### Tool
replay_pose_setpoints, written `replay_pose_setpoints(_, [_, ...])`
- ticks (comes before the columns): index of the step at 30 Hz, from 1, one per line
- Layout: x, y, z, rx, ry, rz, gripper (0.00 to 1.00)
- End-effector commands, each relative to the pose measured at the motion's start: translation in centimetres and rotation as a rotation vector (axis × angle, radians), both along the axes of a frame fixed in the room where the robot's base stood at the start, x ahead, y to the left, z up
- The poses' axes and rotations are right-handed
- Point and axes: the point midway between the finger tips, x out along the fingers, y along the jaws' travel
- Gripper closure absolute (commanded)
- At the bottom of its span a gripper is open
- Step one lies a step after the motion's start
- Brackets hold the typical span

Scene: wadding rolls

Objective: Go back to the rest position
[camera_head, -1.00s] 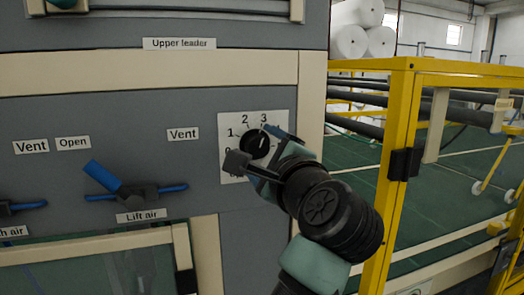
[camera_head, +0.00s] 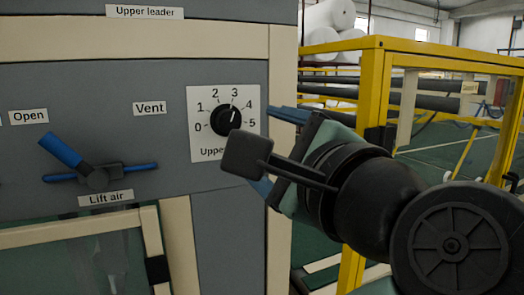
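The black rotary knob (camera_head: 226,120) sits on a white dial plate (camera_head: 195,146) numbered 0 to 5 on the grey panel. Its white mark points up, close to 3. My gripper (camera_head: 272,152) is to the right of and below the knob, in front of the panel, apart from the knob. Its blue fingers show above and below the black block at my wrist, spread apart with nothing seen between them. My arm comes in from the lower right and hides the dial plate's lower right corner.
The blue Lift air lever (camera_head: 62,150) is on the panel at left, its handle tilted up-left. A yellow frame (camera_head: 372,85) stands at right behind my arm, with dark rollers (camera_head: 440,103) and white rolls (camera_head: 330,15) beyond it.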

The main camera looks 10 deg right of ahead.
Motion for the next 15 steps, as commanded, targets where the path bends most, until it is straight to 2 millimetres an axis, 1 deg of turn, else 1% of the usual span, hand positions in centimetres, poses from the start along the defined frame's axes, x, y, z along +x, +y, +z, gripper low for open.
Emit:
replay_pose_setpoints(10, [0.0,-0.1,0.1,-0.018,-0.009,-0.010,0.20])
replay_pose_setpoints(13, [0.0,-0.7,0.6,-0.123,-0.065,-0.064,0.20])
replay_pose_setpoints(14, [0.0,-1.0,0.9,-0.178,-0.094,-0.094,0.20])
replay_pose_setpoints(15, [-0.1,-1.4,1.3,-0.270,-0.138,-0.140,0.20])
